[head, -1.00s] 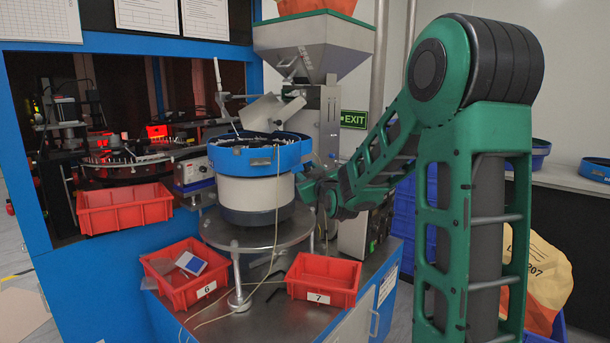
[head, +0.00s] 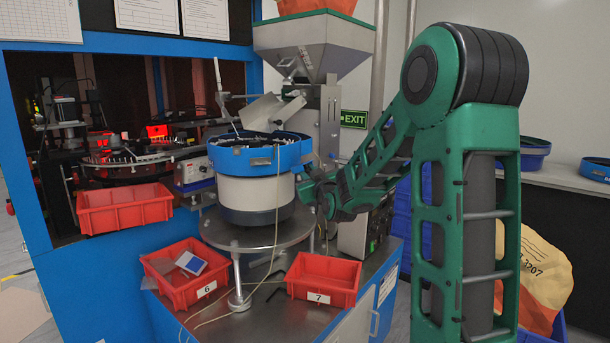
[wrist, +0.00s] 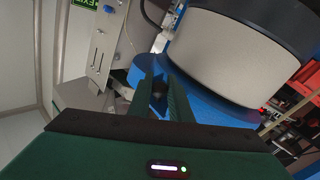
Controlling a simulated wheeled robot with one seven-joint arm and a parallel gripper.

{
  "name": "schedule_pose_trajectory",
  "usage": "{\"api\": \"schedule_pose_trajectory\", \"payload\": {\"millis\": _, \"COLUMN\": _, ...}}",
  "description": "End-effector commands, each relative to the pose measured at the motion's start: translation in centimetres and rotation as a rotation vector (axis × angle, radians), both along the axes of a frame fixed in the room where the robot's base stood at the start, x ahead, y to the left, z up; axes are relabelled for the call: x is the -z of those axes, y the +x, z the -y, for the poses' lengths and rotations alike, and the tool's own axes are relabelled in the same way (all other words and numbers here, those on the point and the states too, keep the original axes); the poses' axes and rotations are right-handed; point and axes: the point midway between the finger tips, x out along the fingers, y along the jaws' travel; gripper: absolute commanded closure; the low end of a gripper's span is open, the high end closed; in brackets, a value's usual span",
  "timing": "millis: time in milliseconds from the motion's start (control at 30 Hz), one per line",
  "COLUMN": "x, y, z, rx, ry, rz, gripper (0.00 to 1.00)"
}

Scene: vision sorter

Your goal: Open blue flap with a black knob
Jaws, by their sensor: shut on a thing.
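In the wrist view the two green fingers of my gripper (wrist: 161,102) are shut on a small black knob (wrist: 158,96). A blue surface (wrist: 207,108), which looks like the flap or the rim of the feeder bowl, lies directly behind the knob. I cannot tell where the flap's edges are or whether it is open. In the head view my gripper (head: 308,190) is at the right side of the bowl feeder (head: 253,193), below its blue rim (head: 230,157). The knob cannot be made out there.
The feeder stands on a round metal plate (head: 228,238). Red bins numbered 6 (head: 180,296) and 7 (head: 320,290) sit in front of it. Another red bin (head: 125,214) is at the left. A steel hopper (head: 313,45) rises behind.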

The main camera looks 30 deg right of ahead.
Motion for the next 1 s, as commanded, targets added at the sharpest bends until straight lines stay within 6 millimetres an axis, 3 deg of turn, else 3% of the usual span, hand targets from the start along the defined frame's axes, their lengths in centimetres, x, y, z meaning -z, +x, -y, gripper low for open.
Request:
{"api": "schedule_pose_trajectory", "payload": {"millis": 600, "x": 1.9, "y": 0.8, "z": -0.8, "rx": -0.005, "ry": 0.179, "rz": 0.326, "gripper": 1.0}}
{"api": "schedule_pose_trajectory", "payload": {"millis": 1000, "x": 2.1, "y": 0.9, "z": -0.9, "rx": -0.006, "ry": 0.216, "rz": 0.396, "gripper": 1.0}}
